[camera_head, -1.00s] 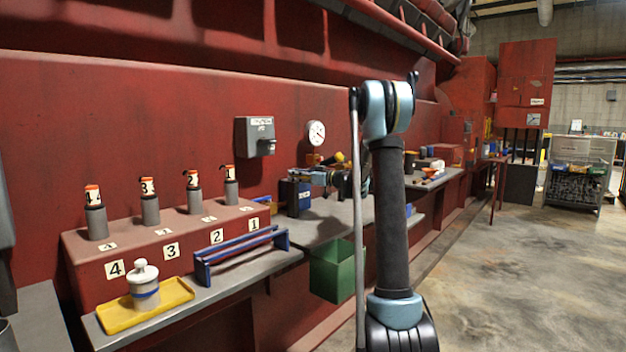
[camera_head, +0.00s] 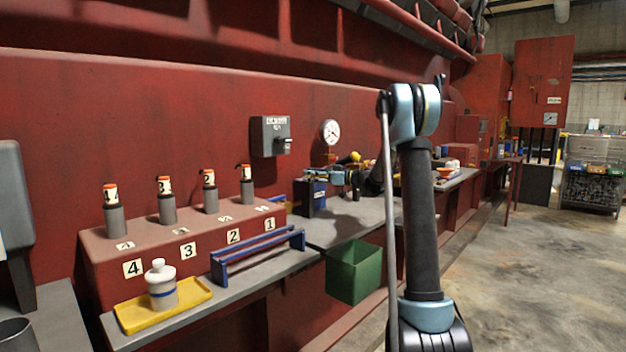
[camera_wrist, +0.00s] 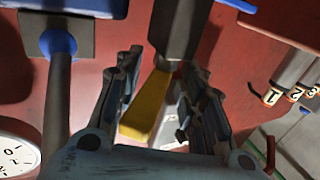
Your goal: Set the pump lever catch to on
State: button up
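In the wrist view a yellow lever-like piece (camera_wrist: 146,105) runs from a dark grey block (camera_wrist: 176,28) down between the fingers of my gripper (camera_wrist: 163,100). The fingers are apart, one on each side of it; I cannot tell whether either touches it. The lever's markings and catch position cannot be read.
A round gauge (camera_head: 331,132) and a grey wall box (camera_head: 270,136) are on the red wall behind. A grey rod with a blue collar (camera_wrist: 59,42) stands left of the fingers in the wrist view. A green bin (camera_head: 355,272) hangs before the bench. Numbered cylinders (camera_head: 167,208) are left.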

jog(key=v, duration=1.2)
